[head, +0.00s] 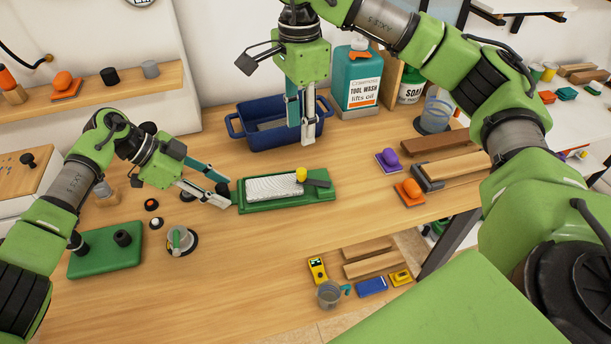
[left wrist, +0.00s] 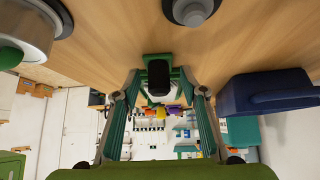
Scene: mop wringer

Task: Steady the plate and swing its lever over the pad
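The green plate (head: 285,203) lies on the bench with a white ribbed pad (head: 270,187) on it. A dark lever with a yellow knob (head: 301,174) sits at the pad's right end. A black knob (head: 222,189) stands at the plate's left end. My left gripper (head: 229,193) is open, one finger on each side of that knob. In the left wrist view the black knob (left wrist: 158,76) shows between the fingers, with gaps on both sides. My right gripper (head: 301,134) points down, empty, above and behind the plate, in front of the blue tub; its fingertips look apart.
The blue tub (head: 260,131) stands behind the plate, with a teal bottle (head: 361,78) beside it. A green block with black knobs (head: 104,250) and a round dial (head: 180,240) are at left. Purple (head: 388,160) and orange (head: 409,191) stamps lie right. The bench before the plate is clear.

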